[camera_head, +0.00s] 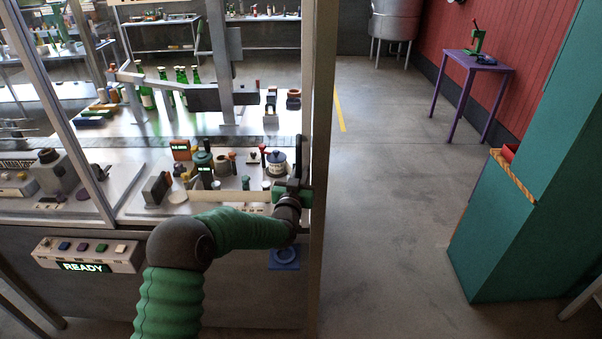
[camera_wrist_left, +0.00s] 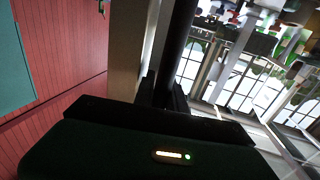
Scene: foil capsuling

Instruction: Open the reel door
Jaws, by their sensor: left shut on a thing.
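My left gripper (camera_head: 297,188) is at the right post (camera_head: 322,110) of the machine enclosure. Its arm comes up from the bottom of the head view. In the left wrist view its jaws (camera_wrist_left: 165,98) are shut on a dark upright bar (camera_wrist_left: 179,45), which looks like the door's handle. The bar runs along a pale frame post (camera_wrist_left: 137,45). My right gripper is not in view.
Inside the enclosure are green bottles (camera_head: 182,76), a blue-and-white pot (camera_head: 276,163) and small tools. A button box (camera_head: 87,254) reading READY is on the front. Floor (camera_head: 380,200) is clear to the right, before a teal cabinet (camera_head: 510,220) and a purple table (camera_head: 477,62).

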